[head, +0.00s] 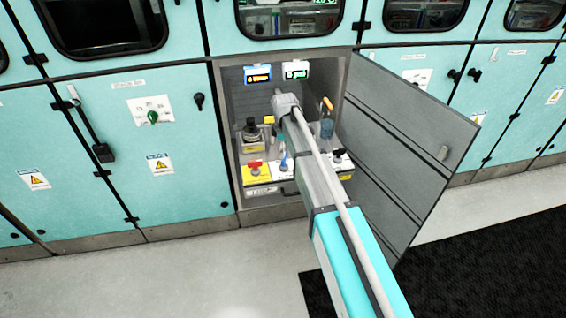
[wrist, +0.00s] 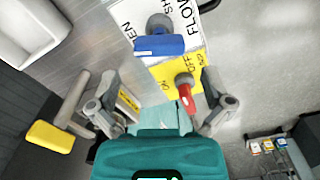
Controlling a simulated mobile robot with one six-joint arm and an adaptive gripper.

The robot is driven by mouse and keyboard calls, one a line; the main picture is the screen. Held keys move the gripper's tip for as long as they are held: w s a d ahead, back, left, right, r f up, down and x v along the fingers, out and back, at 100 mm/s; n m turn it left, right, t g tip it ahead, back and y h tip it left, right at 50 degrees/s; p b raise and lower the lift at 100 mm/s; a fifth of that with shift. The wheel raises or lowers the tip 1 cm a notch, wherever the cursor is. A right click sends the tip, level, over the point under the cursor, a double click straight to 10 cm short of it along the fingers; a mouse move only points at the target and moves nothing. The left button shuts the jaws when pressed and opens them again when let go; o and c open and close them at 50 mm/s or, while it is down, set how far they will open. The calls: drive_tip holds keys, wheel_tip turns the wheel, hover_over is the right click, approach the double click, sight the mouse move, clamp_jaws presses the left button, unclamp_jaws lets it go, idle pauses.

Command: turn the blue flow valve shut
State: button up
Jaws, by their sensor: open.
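The blue flow valve (wrist: 160,45) shows in the wrist view as a blue bar handle on a grey knob, over a white plate lettered FLOW, OPEN and SHUT, partly covered. In the head view the blue valve (head: 284,162) is small, at the front of the open cabinet, beside my arm. My gripper (wrist: 160,80) is open in the wrist view, its two grey fingers spread with nothing between the tips that I can see it touching. The blue handle lies beyond the fingertips, apart from them. In the head view the gripper is mostly hidden by my arm.
A red valve (wrist: 187,92) on a yellow ON/OFF plate sits close to the right finger. A yellow-ended handle (wrist: 50,136) lies left. In the head view, a black knob (head: 338,156) stands right of my arm, and the open cabinet door (head: 410,140) bounds the right side.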

sight(284, 163)
drive_tip(key=shift+f+b, duration=2.05)
drive_tip(key=shift+f, duration=0.3)
